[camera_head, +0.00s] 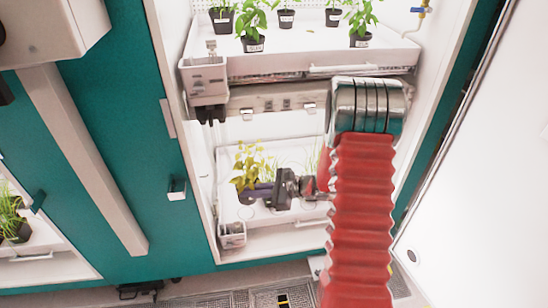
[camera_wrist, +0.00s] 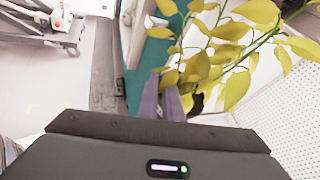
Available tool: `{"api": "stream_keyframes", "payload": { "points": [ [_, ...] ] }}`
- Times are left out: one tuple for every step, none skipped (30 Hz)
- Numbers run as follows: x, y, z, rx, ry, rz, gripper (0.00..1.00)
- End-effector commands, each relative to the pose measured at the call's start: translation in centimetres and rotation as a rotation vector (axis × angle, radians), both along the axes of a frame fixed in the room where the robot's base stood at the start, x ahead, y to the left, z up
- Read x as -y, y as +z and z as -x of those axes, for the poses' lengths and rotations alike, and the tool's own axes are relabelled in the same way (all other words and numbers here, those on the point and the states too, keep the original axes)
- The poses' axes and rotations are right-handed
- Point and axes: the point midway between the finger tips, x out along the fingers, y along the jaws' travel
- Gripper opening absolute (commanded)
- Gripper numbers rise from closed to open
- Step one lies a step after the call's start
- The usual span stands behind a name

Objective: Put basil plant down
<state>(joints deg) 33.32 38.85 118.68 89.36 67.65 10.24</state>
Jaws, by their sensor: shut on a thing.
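The basil plant (camera_head: 250,163) has yellow-green leaves and is in the lower bay of the open growth chamber, above or at the left part of the white tray (camera_head: 283,214). In the wrist view, the yellow leaves of the basil plant (camera_wrist: 232,60) spread up and right from the fingers of my gripper (camera_wrist: 172,92). I cannot tell whether the pot touches the tray.
Several dark pots with green plants stand on the upper shelf (camera_head: 290,64). Thin green shoots (camera_head: 314,160) show behind my gripper in the lower bay. A small white box (camera_head: 232,235) is at the lower tray's front left corner. The chamber's side walls bound the bay.

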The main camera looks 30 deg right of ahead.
Motion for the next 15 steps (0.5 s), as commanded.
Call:
{"api": "stream_keyframes", "payload": {
  "points": [
    [-2.0, -1.6, 0.7, -0.008, 0.025, -0.003, 0.00],
    [-3.0, -2.4, 1.1, -0.009, 0.036, -0.003, 0.00],
    [-4.2, -3.4, 1.7, -0.010, 0.051, 0.001, 0.00],
    [-5.1, -4.1, 2.0, -0.011, 0.061, 0.002, 0.00],
    [-5.8, -4.6, 2.4, -0.010, 0.069, 0.004, 0.00],
    [-6.7, -5.4, 2.8, -0.012, 0.081, 0.007, 0.00],
    [-7.3, -5.8, 3.2, -0.012, 0.088, 0.008, 0.00],
    [-7.7, -6.1, 3.4, -0.012, 0.093, 0.012, 0.00],
    [-8.2, -6.5, 3.6, -0.012, 0.099, 0.013, 0.00],
    [-8.5, -6.8, 3.8, -0.012, 0.103, 0.014, 0.00],
    [-8.7, -6.9, 3.9, -0.012, 0.105, 0.015, 0.00],
    [-8.9, -7.1, 4.0, -0.012, 0.108, 0.016, 0.00],
    [-8.9, -7.1, 4.1, -0.012, 0.109, 0.017, 0.00],
    [-8.9, -7.1, 4.1, -0.011, 0.109, 0.018, 0.00],
    [-8.9, -7.1, 4.1, -0.011, 0.108, 0.018, 0.00]
  ]
}}
